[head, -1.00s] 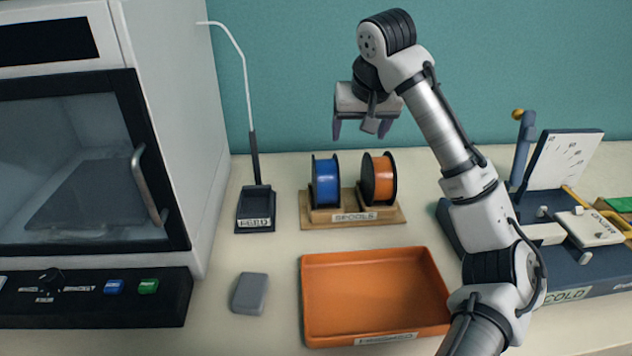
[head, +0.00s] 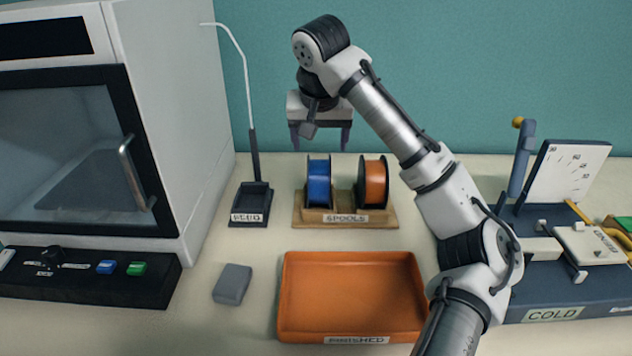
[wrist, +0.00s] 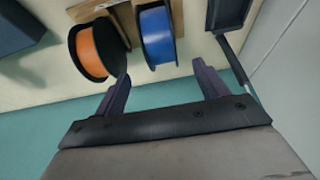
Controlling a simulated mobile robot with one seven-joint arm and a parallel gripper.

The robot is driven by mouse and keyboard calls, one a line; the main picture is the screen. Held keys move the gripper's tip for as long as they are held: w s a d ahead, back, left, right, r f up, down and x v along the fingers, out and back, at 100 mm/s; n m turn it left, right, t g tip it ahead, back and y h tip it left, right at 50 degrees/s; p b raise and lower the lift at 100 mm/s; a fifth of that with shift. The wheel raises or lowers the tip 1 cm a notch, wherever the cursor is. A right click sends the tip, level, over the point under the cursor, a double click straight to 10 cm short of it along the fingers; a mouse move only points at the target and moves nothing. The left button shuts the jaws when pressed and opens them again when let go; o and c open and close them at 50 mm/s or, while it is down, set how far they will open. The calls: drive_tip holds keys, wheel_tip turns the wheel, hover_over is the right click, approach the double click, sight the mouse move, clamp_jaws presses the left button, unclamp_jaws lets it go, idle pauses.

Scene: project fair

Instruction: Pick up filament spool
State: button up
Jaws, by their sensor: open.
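Two filament spools stand upright on a wooden rack (head: 300,216) labelled SPOOLS. The blue spool (head: 319,183) is on the left and the orange spool (head: 373,184) is on the right; both have black flanges. My gripper (head: 320,146) is open and empty, just above and behind the blue spool. In the wrist view, my gripper (wrist: 162,88) has its two fingers apart, with the blue spool (wrist: 156,38) ahead between them. The orange spool (wrist: 94,50) lies beyond the left finger there. Neither finger appears to touch a spool.
A small dark stand (head: 251,203) with a thin bent white tube rises left of the rack. An orange tray (head: 352,300) labelled FINISHED lies in front, beside a grey block (head: 232,284). A white machine (head: 180,120) stands left; a blue COLD station (head: 570,290) stands right.

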sight(320, 161)
drive_tip(key=x, duration=0.7)
drive_tip(key=shift+p, duration=0.4)
drive_tip(key=shift+p+x, duration=0.85)
drive_tip(key=shift+x, duration=1.95)
drive_tip(key=shift+s, duration=0.1)
drive_tip(key=c, duration=1.2)
drive_tip(key=shift+c, duration=0.6)
drive_tip(key=shift+r, duration=0.1)
